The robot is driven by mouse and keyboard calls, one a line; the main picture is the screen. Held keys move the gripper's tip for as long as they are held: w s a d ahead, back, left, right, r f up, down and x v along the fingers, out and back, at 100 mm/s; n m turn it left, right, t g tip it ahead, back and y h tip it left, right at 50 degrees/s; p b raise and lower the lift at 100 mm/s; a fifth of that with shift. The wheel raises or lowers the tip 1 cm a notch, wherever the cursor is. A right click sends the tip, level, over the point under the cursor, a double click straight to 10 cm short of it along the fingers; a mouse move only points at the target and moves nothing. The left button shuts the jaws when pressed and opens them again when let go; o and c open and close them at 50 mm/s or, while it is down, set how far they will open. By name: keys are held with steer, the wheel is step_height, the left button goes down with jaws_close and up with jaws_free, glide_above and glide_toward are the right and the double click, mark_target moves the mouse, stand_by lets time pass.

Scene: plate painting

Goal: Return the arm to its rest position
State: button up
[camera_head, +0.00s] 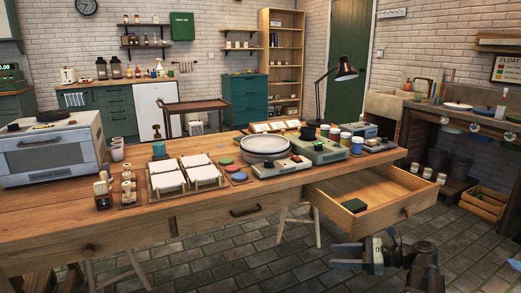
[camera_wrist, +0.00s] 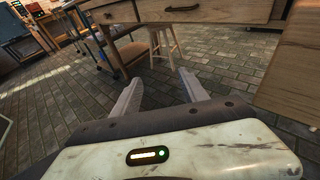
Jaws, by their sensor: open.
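My gripper (camera_head: 347,256) is low in front of the open drawer in the head view, near its front and over the brick floor. In the wrist view its two fingers (camera_wrist: 160,78) stand apart with only floor between them, so it is open and empty. My arm's dark links show at the lower right of the head view. The gripper appears apart from the drawer and the table.
The wooden worktable (camera_head: 225,220) holds plates, trays, jars and an oven. A wooden stool (camera_wrist: 163,40) stands beyond my fingers. Brick floor (camera_head: 230,262) is open in front.

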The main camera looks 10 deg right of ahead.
steer(key=a+f+n+g+h, duration=0.1)
steer(key=a+f+n+g, duration=0.1)
steer(key=a, duration=0.5)
steer(key=a+f+n+g, duration=0.2)
steer(key=a+n+g, duration=0.1)
steer(key=a, duration=0.5)
steer(key=s+a+f+n+g+h+p, duration=0.2)
steer(key=s+a+f+n+g+h, duration=0.15)
steer(key=a+f+n+h, duration=0.6)
steer(key=d+f+n+t+h, duration=0.1)
steer(key=d+f+n+h, duration=0.15)
steer(key=d+n, duration=0.6)
step_height(320, 180, up, 39)
steer(key=p, duration=3.8)
steer(key=shift+s+a+f, duration=0.15)
steer(key=shift+a, duration=0.25)
